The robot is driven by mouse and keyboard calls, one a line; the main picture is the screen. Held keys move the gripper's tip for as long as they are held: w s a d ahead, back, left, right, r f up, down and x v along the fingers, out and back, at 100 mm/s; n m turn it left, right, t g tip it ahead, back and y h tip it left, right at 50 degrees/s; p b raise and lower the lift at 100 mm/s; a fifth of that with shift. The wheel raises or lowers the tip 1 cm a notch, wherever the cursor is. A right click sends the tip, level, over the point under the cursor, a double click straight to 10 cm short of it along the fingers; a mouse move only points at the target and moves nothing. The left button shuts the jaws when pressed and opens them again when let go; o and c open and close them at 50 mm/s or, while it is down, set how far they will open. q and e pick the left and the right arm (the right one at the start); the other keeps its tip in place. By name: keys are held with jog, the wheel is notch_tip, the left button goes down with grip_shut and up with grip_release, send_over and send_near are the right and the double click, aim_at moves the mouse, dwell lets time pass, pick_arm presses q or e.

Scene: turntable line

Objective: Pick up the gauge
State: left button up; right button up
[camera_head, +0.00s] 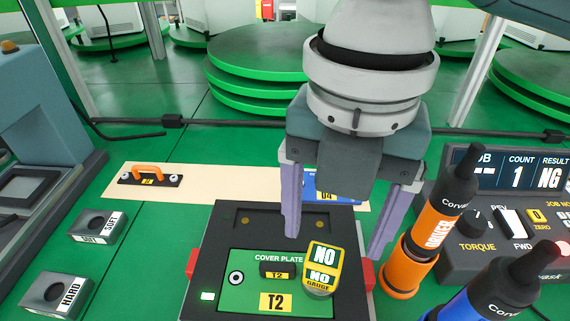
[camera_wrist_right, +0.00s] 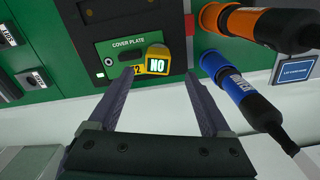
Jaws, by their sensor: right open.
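The gauge (camera_head: 322,268) is a small yellow and black block marked "NO" and "GAUGE". It is at the right part of the green cover plate T2 (camera_head: 256,301), in a black fixture (camera_head: 195,290). It also shows in the right wrist view (camera_wrist_right: 157,60). My right gripper (camera_head: 333,246) points down with its two lilac fingers wide apart and nothing between them. In the right wrist view its fingertips (camera_wrist_right: 161,76) lie on either side of the gauge's line, short of it. Whether they are at its height I cannot tell. My left gripper is not in view.
An orange driver (camera_head: 437,234) and a blue driver (camera_head: 490,296) stand close on the right, before a control box (camera_head: 515,168) reading "NG". Grey HARD (camera_head: 55,293) and SOFT (camera_head: 95,226) blocks sit left. A plate with an orange handle (camera_head: 150,171) lies behind.

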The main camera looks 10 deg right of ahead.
aim_at(325, 255)
notch_tip(325, 255, down, 6)
jog(key=shift+w+a+f+b, duration=0.1)
jog(key=shift+f+b, duration=0.1)
jog(key=shift+b, duration=0.35)
grip_shut()
dwell(0.4)
